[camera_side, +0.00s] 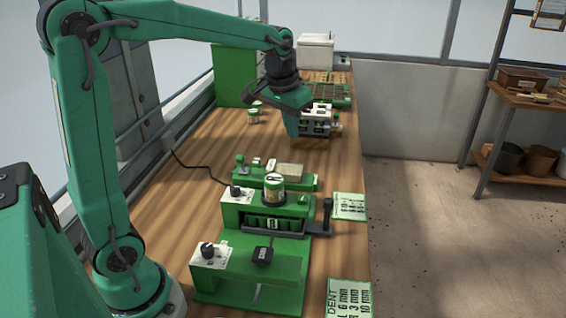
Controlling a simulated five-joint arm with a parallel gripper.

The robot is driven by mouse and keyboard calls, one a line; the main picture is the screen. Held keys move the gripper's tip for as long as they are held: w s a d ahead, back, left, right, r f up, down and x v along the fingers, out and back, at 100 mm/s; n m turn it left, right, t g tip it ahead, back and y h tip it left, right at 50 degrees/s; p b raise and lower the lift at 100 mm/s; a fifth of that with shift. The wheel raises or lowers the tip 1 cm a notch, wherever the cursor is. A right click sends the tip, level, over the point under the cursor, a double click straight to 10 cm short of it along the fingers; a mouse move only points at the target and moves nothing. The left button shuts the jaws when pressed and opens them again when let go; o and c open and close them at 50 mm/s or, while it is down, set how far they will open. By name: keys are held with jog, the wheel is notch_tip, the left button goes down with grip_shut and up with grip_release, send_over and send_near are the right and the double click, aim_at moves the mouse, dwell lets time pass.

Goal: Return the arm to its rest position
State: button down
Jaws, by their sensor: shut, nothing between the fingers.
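My gripper (292,128) is shut and empty. It points down over the far half of the wooden bench (190,150), just left of a grey and green device (317,121) with several small parts on it. I cannot tell whether the fingertips touch this device or only overlap it in the picture. My green arm reaches from its base at the near left, up and across to the gripper.
A green seeder machine (237,282) with knobs and a jar (274,186) on top stands at the near middle. Small jars (253,115) stand left of my gripper. Printed cards (348,206) lie at the right edge.

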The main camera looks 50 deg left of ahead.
jog(key=s+d+t, duration=0.1)
jog(key=s+d, duration=0.2)
jog(key=s, duration=0.7)
jog(key=s+d+f+m+t, duration=0.1)
jog(key=s+d+t, duration=0.1)
jog(key=s, duration=0.7)
jog(key=shift+s+d+m, duration=0.3)
jog(key=shift+s+d, duration=0.05)
jog(key=shift+d, duration=0.2)
